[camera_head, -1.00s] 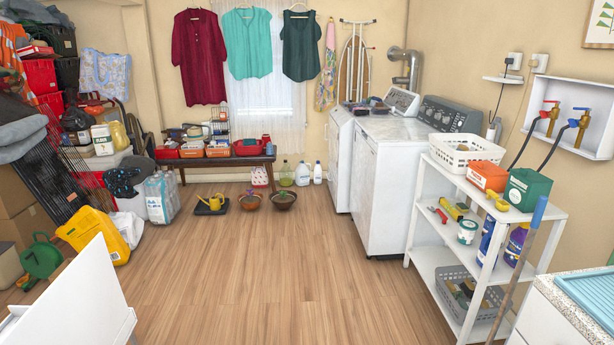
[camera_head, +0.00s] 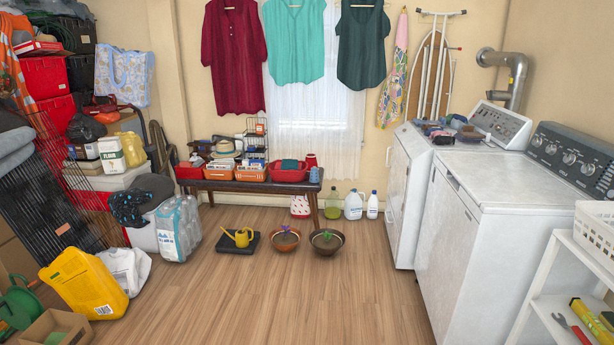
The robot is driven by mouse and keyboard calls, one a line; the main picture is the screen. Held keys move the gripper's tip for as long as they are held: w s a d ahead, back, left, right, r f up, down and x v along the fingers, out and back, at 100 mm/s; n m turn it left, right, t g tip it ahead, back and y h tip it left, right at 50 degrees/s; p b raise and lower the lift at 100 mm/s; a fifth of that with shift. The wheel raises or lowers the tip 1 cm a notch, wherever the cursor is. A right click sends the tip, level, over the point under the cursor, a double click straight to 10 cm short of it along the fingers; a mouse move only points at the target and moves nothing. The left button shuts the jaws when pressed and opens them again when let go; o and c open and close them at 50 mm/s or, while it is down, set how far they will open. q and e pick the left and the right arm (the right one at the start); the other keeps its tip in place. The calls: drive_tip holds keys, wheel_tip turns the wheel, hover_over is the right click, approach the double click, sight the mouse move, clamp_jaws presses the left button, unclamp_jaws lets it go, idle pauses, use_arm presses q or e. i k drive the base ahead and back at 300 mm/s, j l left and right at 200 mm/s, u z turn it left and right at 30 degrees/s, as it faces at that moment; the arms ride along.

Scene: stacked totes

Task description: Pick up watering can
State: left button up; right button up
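Neither of my grippers shows in the head view.
A dark bench (camera_head: 250,187) stands behind. White washers (camera_head: 490,220) line the right. The middle floor is clear.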

sight(240, 239)
drive_tip(key=i+j+u, duration=0.3)
drive_tip(key=i, duration=0.35)
drive_tip(key=i+u, duration=0.3)
drive_tip(key=i, duration=0.3)
drive_tip(key=i+l+u, duration=0.1)
drive_tip(key=i+u, duration=0.2)
drive_tip(key=i, duration=0.35)
drive_tip(key=i+l+u, duration=0.35)
drive_tip(key=i, duration=0.25)
drive_tip(key=i+j, duration=0.05)
drive_tip(key=j, duration=0.05)
